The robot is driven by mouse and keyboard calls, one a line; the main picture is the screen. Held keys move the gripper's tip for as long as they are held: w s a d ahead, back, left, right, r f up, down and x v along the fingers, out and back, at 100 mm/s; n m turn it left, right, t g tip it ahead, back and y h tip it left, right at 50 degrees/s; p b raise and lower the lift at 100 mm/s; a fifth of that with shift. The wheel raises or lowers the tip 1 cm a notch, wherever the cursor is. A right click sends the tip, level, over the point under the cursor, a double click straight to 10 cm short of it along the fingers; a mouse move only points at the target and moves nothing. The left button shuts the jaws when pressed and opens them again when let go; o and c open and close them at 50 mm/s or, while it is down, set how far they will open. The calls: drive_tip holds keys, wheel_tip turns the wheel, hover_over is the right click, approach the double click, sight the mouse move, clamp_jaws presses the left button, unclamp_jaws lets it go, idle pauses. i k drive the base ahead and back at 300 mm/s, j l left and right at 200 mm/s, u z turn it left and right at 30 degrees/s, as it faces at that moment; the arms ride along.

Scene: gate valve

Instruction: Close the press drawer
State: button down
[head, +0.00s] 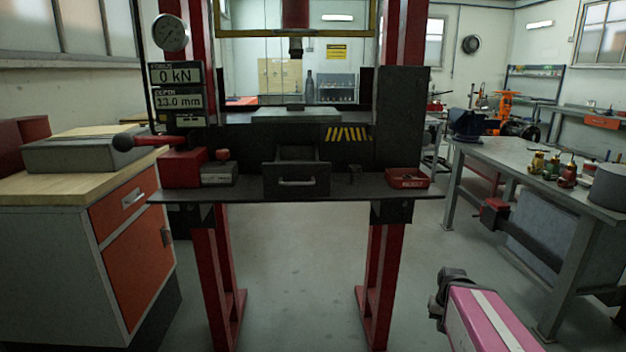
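The press drawer (297,182) is a small dark drawer with a pale bar handle, in the middle of the press above its front shelf. Its front stands forward of the housing, and its open top shows, so it is pulled out. The press (212,262) has red uprights and a dark bed. Part of my pink and white arm shows at the lower right, with a dark end part (447,292) at its upper left. This end is well apart from the drawer, lower and to the right. No fingertips can be made out.
The press shelf (270,196) carries a red tray (408,178) at right and a red block (181,168) at left. A cabinet (70,250) stands left, a workbench (500,160) right.

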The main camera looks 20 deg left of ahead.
sight(296, 171)
drive_tip(key=k+j, duration=0.1)
drive_tip(key=j, duration=0.25)
drive_tip(key=k+j, duration=0.1)
drive_tip(key=j, duration=0.3)
drive_tip(key=k+j, duration=0.1)
drive_tip(key=j, duration=0.25)
drive_tip(key=k+j, duration=0.1)
drive_tip(key=j, duration=0.3)
drive_tip(key=k+j, duration=0.5)
drive_tip(key=k, duration=0.1)
